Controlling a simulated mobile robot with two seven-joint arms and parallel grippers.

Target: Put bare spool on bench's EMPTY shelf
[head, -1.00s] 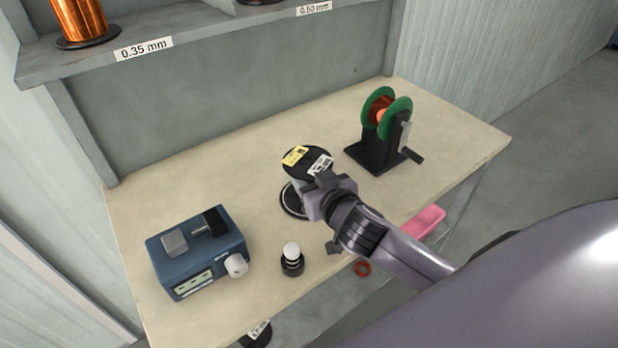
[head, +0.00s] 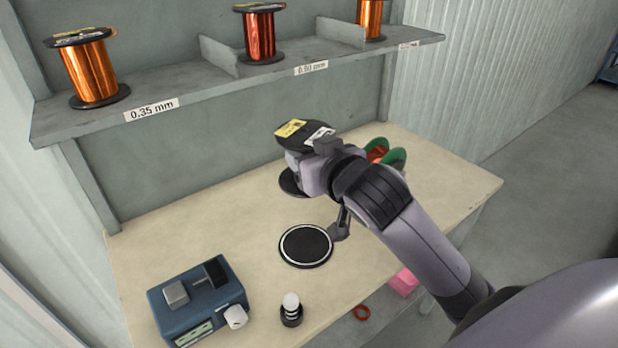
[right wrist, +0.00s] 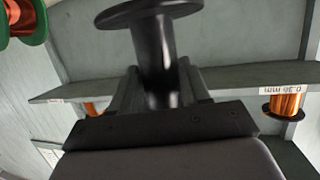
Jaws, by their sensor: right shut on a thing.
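The bare spool (head: 305,131) has black flanges and yellow and white labels on its top flange. My right gripper (head: 318,170) is shut on its core and holds it upright, apart from the round black pad (head: 306,246) on the bench (head: 230,225). In the right wrist view the spool (right wrist: 155,50) stands between the fingers (right wrist: 155,90), its dark core bare of wire. No shelf marked EMPTY shows in these views. My left gripper is not in view.
The upper shelf (head: 75,118) holds copper wire spools in bays split by dividers, with labels such as 0.35 mm. A blue device (head: 195,300) and a small black-and-white part (head: 291,310) stand at the front.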

